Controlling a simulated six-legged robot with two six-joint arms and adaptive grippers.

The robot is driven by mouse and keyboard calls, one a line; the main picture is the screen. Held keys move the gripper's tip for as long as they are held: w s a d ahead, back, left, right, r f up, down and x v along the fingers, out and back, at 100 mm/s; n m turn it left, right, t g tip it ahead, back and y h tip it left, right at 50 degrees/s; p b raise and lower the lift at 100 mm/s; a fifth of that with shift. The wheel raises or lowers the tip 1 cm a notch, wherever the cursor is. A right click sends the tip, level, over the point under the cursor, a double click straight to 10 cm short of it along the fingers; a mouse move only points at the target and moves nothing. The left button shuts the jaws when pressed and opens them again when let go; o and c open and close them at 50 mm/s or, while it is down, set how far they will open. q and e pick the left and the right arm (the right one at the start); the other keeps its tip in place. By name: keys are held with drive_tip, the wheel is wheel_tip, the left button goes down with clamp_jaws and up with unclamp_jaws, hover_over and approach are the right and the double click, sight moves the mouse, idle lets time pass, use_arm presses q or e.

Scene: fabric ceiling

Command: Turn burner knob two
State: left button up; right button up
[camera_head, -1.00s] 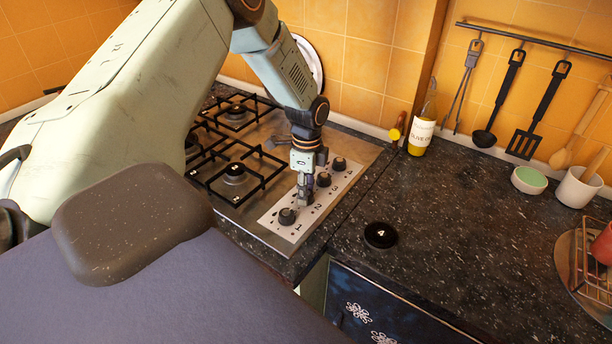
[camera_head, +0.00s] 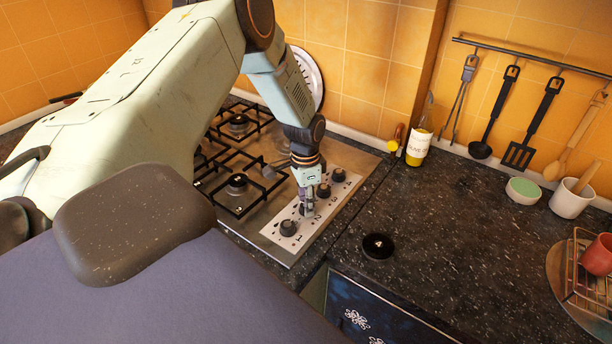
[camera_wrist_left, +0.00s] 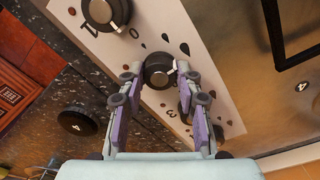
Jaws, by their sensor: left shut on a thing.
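Burner knob two is a black round knob on the white control panel (camera_head: 268,229) of the steel hob. In the wrist view knob two (camera_wrist_left: 160,72) sits between my left gripper's (camera_wrist_left: 158,74) fingers, which are shut on its sides. A white mark shows on its rim. In the head view my left gripper (camera_head: 307,208) points down over knob two and mostly hides it. Knob one (camera_head: 288,228) stands in front of it and knob three (camera_head: 323,190) behind it. My right gripper is not in view.
Another knob (camera_head: 339,175) is at the panel's far end. Black pan supports (camera_head: 240,180) cover the burners to the left. A black disc marked 4 (camera_head: 378,246) lies on the dark counter, right of the hob. An oil bottle (camera_head: 418,145) stands by the wall.

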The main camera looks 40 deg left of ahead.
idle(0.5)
use_arm(q)
drive_tip(key=o, duration=1.1)
drive_tip(key=shift+o, duration=0.2)
wheel_tip(320, 180, up, 12)
drive_tip(key=shift+w+a, duration=0.15)
drive_tip(key=shift+a, duration=0.05)
